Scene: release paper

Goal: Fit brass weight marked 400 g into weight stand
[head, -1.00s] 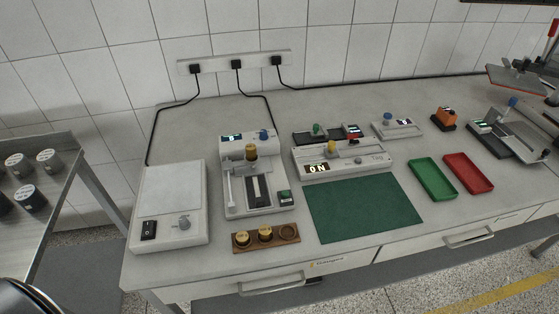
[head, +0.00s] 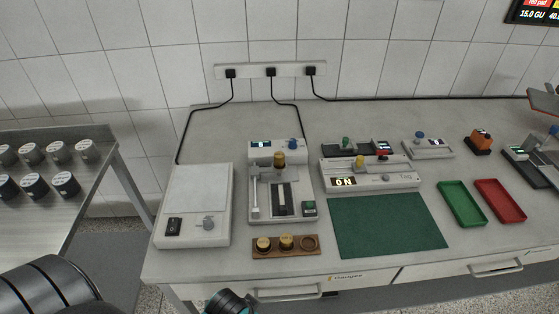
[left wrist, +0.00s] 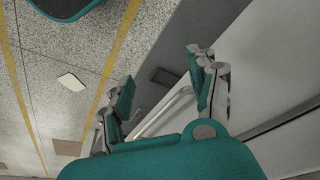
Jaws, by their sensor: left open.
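The wooden weight stand (head: 297,253) lies near the front edge of the bench in the head view. Two brass weights (head: 264,244) sit in its left and middle wells, and its right well is empty. A brass-coloured weight (head: 279,160) is on top of the grey tester (head: 254,213) behind the stand. The markings are too small to read. My left gripper (left wrist: 163,92) is open and empty in the left wrist view, beside the bench front and above the floor. A teal and black part of my left arm shows at the bottom edge of the head view, in front of the stand.
A white device (head: 199,190) stands left of the tester. A green mat (head: 388,225) and green (head: 461,203) and red (head: 500,200) trays lie to the right. A drawer handle projects below the stand.

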